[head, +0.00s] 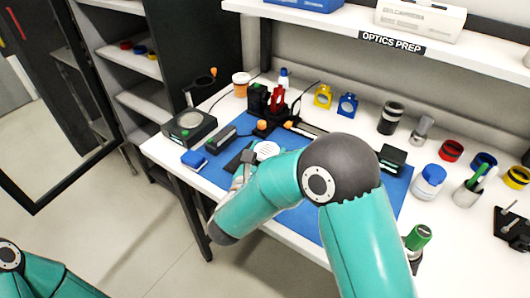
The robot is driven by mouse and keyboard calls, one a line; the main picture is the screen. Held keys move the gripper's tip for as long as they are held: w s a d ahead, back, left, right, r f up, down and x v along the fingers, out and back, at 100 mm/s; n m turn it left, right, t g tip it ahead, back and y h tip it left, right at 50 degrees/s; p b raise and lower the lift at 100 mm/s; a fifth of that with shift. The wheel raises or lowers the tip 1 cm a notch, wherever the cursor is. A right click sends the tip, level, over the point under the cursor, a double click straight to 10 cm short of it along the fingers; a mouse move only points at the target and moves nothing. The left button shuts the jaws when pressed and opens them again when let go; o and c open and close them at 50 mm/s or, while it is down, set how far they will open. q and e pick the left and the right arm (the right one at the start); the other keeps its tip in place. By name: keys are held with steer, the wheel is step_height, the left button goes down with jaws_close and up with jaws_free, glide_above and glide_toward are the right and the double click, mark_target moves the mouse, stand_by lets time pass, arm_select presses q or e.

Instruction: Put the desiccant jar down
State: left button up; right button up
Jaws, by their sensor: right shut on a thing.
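My right gripper (246,165) is over the left part of the blue mat (312,218), partly hidden by its own forearm. It is shut on what looks like the desiccant jar (267,149), of which only a round, white, ribbed top shows beside the fingers. The jar's lower part is hidden by my arm, so I cannot tell if it touches the mat. My left arm shows only at the bottom left corner; its gripper is out of view.
A black box (222,138) and a blue block (194,160) lie left of the gripper. A black device (189,126) stands at the bench's left end. Optics mounts (277,100) stand behind.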

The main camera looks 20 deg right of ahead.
steer(key=shift+f+b, duration=0.3)
steer(key=shift+b, duration=0.05)
steer(key=o, duration=1.4)
steer(key=shift+s, duration=0.1)
